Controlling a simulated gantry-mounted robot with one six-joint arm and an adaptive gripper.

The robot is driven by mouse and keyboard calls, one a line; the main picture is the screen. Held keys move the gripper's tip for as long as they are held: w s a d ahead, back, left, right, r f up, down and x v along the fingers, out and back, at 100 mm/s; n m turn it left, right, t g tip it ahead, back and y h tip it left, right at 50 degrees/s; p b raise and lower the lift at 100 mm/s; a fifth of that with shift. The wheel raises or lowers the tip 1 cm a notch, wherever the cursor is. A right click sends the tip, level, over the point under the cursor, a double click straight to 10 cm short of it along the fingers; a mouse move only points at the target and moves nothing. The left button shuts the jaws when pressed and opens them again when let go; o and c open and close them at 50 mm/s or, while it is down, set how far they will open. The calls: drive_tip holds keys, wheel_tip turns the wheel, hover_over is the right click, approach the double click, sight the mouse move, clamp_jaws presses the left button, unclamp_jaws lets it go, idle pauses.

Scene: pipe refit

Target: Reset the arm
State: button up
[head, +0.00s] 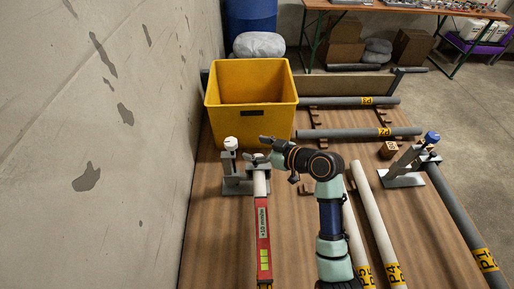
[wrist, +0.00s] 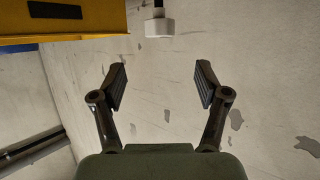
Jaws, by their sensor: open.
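My arm (head: 330,215) rises from the bottom of the head view and bends left at its wrist. My gripper (head: 268,140) points left, close to the vise with the white knob on the left of the table. In the wrist view my gripper (wrist: 160,87) is open, its two fingers wide apart with nothing between them. Beyond the fingers is the bare concrete wall (wrist: 180,70). The white knob (wrist: 159,27) shows above and between the fingertips in the wrist view and on top of the left vise (head: 231,143) in the head view.
A yellow bin (head: 252,95) stands behind the gripper. A red level (head: 263,238) lies along a pipe in front of the left vise. Pale pipes (head: 378,225) lie right of my arm. A blue-knobbed vise (head: 405,172) holds a grey pipe (head: 465,222) at right. The wall bounds the left side.

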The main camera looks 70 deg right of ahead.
idle(0.4)
drive_tip(key=w+a+r+n+y+p, duration=0.1)
drive_tip(key=w+a+r+n+y, duration=0.15)
drive_tip(key=w+a, duration=0.7)
drive_tip(key=w+a+r+n+y+p, duration=0.1)
drive_tip(key=w+a+r+p, duration=0.2)
drive_tip(key=a, duration=1.1)
drive_tip(key=a+r+y, duration=0.1)
drive_tip(key=a+r, duration=0.2)
drive_tip(key=a, duration=0.8)
drive_tip(key=a+r, duration=0.3)
drive_tip(key=a, duration=0.7)
wheel_tip(320, 180, up, 38)
drive_tip(key=s+p, duration=0.1)
drive_tip(key=p, duration=3.7)
drive_tip(key=shift+a+r+p, duration=0.2)
drive_tip(key=shift+a+p, duration=0.1)
drive_tip(key=shift+p, duration=0.1)
drive_tip(key=shift+n, duration=0.25)
